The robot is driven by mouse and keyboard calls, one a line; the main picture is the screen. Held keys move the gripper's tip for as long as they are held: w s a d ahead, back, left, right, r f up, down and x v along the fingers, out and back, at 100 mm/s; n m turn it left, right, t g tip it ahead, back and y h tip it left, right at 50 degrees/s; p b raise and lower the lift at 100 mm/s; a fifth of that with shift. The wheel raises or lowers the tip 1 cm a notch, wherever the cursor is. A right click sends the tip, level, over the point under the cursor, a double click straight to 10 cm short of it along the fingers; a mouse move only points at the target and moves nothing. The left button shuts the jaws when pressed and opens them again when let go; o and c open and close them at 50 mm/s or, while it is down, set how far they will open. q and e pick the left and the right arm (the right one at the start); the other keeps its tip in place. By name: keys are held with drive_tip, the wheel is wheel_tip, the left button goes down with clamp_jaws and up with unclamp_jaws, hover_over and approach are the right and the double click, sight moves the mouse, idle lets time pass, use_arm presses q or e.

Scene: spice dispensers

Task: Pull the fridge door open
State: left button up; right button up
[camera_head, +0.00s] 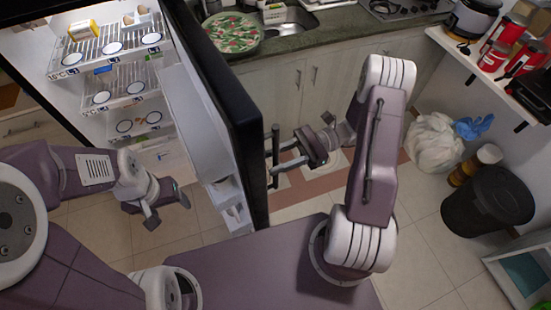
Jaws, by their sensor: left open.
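The fridge door (243,130) stands open, swung out toward me, with its dark outer edge and white inner shelves in view. A dark vertical handle (275,150) is on the door's outer side. My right gripper (290,155) is beside this handle, to the right of the door; whether its fingers are closed on the bar is unclear. My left gripper (168,209) is open and empty, in front of the fridge interior and left of the door's inner side. The lit fridge (112,75) shows wire shelves with several round markers.
A yellow box (82,29) sits on the fridge's top shelf. A counter (330,32) with a sink runs behind. A black bin (487,203), a white bag (433,138) and a shelf of red cans stand at the right. The tiled floor at centre right is clear.

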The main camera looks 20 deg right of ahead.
drive_tip(key=shift+w+d, duration=0.1)
drive_tip(key=shift+d, duration=0.2)
drive_tip(key=w+d+b, duration=0.1)
drive_tip(key=d+b, duration=0.1)
drive_tip(key=d, duration=0.6)
drive_tip(key=shift+d, duration=0.2)
